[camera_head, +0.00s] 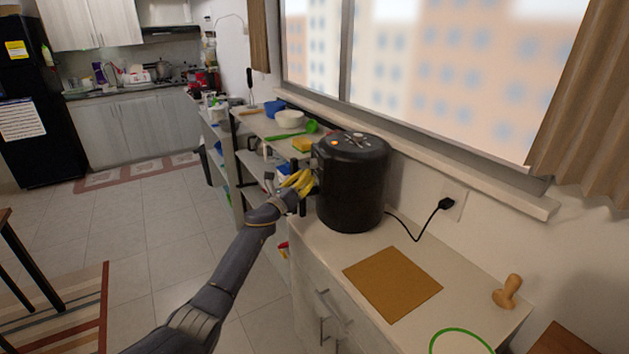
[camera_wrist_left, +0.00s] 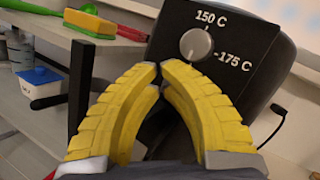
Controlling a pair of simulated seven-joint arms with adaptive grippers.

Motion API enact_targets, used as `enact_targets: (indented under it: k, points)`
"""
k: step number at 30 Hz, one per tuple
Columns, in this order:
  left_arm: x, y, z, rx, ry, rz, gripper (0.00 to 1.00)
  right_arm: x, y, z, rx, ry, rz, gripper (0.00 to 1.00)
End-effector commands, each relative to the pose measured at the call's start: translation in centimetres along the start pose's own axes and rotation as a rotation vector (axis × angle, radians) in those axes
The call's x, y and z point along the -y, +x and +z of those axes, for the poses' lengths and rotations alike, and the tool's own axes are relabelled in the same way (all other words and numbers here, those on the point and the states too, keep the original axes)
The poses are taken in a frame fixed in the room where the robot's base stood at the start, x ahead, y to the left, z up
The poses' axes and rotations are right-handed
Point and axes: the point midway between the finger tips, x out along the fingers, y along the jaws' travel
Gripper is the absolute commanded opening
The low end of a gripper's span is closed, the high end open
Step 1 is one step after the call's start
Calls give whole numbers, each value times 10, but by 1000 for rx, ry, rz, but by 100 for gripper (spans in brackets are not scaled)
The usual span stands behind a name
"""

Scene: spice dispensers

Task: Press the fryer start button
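The black round fryer (camera_head: 352,190) stands on the counter against the window wall. Its lid carries several small fittings, including a small orange one. In the left wrist view its dark control panel (camera_wrist_left: 238,33) shows a grey dial (camera_wrist_left: 196,45) with "150 C" and "-175 C" marks. I cannot make out a start button for certain. My left gripper (camera_head: 305,178) is at the fryer's left side, in front of the panel. Its yellow fingers in the left wrist view (camera_wrist_left: 160,68) meet at the tips just below the dial, with nothing seen between them. My right gripper is out of view.
A brown board (camera_head: 392,283) lies on the counter (camera_head: 455,285) before the fryer. A black plug (camera_head: 445,204) and cord run to the wall. A wooden stamp-like object (camera_head: 507,291) stands right. Shelves at left hold a yellow sponge (camera_head: 302,145) and a white bowl (camera_head: 290,118).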

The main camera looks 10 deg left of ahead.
Motion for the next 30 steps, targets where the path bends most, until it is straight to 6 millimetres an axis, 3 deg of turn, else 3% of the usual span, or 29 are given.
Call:
enact_targets:
  k: [30]
  points:
    - [-8, -16, 7, -1, 0, 0, 0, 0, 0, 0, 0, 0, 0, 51]
